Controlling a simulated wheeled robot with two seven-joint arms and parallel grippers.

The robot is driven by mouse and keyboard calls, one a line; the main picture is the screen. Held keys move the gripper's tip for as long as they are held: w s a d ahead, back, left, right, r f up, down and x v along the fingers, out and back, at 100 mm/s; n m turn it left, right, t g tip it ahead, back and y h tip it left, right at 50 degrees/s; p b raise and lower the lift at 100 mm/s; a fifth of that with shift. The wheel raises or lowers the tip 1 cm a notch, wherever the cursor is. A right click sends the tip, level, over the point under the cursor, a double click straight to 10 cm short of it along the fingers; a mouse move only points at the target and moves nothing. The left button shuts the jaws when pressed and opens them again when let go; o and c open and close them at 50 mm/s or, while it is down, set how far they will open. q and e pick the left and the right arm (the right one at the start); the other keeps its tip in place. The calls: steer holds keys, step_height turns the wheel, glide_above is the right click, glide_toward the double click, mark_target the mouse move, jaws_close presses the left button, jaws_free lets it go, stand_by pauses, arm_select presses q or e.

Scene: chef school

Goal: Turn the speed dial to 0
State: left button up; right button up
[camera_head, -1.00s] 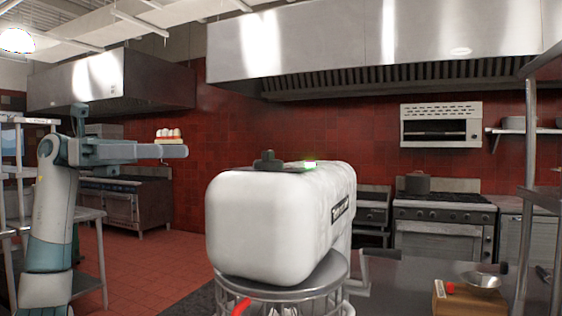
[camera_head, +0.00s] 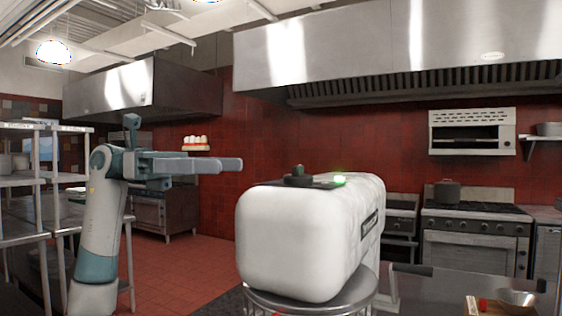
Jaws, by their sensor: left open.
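A white stand mixer (camera_head: 295,235) stands in the middle of the view, over a steel bowl (camera_head: 315,300). Its black speed dial (camera_head: 298,177) sits on top of the mixer head, beside a lit green light (camera_head: 339,179). The dial's setting is too small to read. My left gripper (camera_head: 236,165) is raised to the left of the mixer, its fingers pointing right towards the dial. It is open and empty, and appears apart from the dial. My right gripper is not in view.
A steel counter (camera_head: 425,290) lies right of the mixer, with a wooden block (camera_head: 480,306) near the front edge. A stove with a pot (camera_head: 447,192) stands behind. Steel shelves (camera_head: 30,180) are at the far left. The space above the mixer is clear.

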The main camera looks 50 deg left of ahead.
mark_target(281, 184)
arm_select(q)
steer(key=p+x, duration=0.3)
steer(key=x, duration=0.7)
steer(key=shift+d+r, duration=0.1)
steer(key=shift+r, duration=0.05)
steer(key=shift+p+x, duration=0.3)
steer(key=shift+x, duration=0.6)
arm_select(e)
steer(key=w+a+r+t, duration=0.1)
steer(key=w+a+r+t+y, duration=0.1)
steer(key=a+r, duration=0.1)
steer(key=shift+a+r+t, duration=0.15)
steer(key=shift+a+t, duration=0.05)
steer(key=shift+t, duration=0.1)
arm_select(q)
steer(key=shift+c, duration=0.6)
steer(key=c, duration=0.9)
steer(key=shift+c, duration=0.2)
